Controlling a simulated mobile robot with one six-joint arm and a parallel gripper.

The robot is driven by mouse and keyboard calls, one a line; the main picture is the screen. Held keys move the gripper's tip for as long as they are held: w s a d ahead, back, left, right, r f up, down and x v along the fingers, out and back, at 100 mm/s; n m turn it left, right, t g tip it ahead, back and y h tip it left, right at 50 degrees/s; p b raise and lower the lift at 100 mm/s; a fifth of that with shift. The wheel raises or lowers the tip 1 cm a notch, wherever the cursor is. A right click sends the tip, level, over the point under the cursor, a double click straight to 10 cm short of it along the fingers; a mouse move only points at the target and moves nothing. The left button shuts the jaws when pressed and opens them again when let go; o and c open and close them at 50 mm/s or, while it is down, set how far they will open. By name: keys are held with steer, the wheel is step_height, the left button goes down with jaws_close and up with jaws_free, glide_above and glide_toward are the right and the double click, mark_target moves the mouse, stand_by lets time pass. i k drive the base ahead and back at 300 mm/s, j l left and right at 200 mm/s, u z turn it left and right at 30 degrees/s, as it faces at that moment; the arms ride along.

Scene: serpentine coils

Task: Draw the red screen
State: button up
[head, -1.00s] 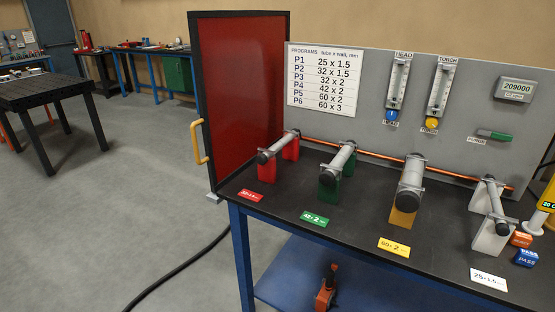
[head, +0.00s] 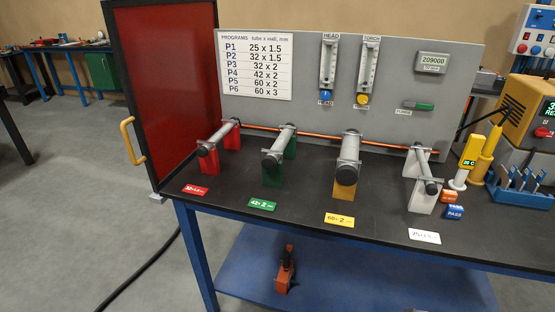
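The red screen (head: 172,88) is a tall translucent red panel in a black frame. It stands upright at the left end of the workbench, angled to the bench. A yellow handle (head: 132,141) sticks out from its left edge, low down. A small grey foot shows below the frame near the bench corner. My gripper is not in view.
The black-topped bench (head: 305,207) with blue legs carries several tubes on red, green, yellow and white stands. A grey panel (head: 400,72) stands behind them. A dark hose (head: 140,270) crosses the floor left of the bench. The left floor (head: 70,190) is otherwise open.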

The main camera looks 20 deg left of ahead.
mark_target(164, 51)
steer(key=u, duration=0.35)
steer(key=i+l+u, duration=0.2)
steer(key=l, duration=0.15)
steer(key=u, duration=1.35)
